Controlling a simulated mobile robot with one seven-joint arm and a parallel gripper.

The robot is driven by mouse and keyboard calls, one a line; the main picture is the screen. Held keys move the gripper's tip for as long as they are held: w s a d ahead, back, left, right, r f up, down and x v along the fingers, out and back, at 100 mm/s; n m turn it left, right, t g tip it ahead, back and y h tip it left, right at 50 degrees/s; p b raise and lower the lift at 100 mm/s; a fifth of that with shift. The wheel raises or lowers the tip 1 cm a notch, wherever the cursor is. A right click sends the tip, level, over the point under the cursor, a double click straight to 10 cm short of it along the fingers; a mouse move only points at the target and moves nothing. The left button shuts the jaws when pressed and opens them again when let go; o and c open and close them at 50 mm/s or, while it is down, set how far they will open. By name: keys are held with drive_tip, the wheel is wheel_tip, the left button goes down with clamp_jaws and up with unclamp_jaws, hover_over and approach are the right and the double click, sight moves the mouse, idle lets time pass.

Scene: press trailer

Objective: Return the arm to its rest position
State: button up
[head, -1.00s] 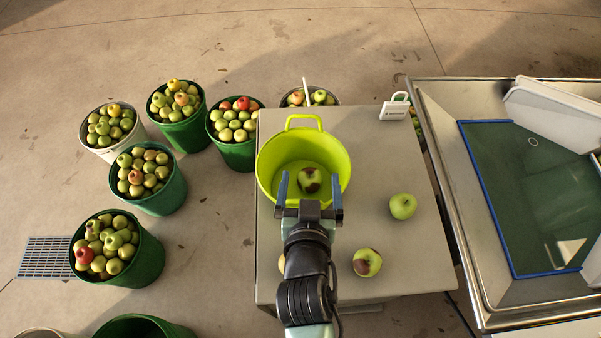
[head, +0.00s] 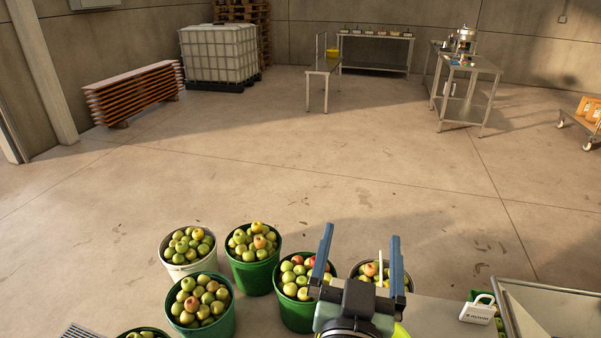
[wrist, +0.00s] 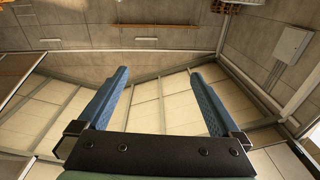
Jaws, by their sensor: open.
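My gripper (head: 360,270) is raised at the bottom of the head view, with its two blue fingers spread apart and nothing between them. In the wrist view my gripper (wrist: 160,95) also shows open and empty, with walls and ceiling panels beyond it. A small yellow-green part of the bowl (head: 400,330) shows just beside my gripper in the head view. The rest of the bowl and its contents are hidden or out of frame.
Green buckets of apples (head: 252,275) and a white one (head: 188,268) stand on the floor left of my gripper. Open floor lies beyond, with steel tables (head: 470,80) far off.

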drive_tip(key=s+a+r+n+t+y, duration=0.1)
drive_tip(key=s+a+r+t, duration=0.1)
drive_tip(key=r, duration=0.9)
drive_tip(key=s+a+r+n+t+y, duration=0.1)
drive_tip(key=s+a+r+t+y, duration=0.1)
drive_tip(key=r, duration=0.9)
drive_tip(key=s+a+r+n+t+y, duration=0.1)
drive_tip(key=s+a+r+t, duration=0.3)
drive_tip(key=r, duration=0.7)
drive_tip(key=shift+s+a+r+t+y, duration=0.15)
drive_tip(key=shift+s+r+t+y, duration=0.35)
drive_tip(key=shift+s, duration=0.65)
drive_tip(key=shift+f, duration=0.25)
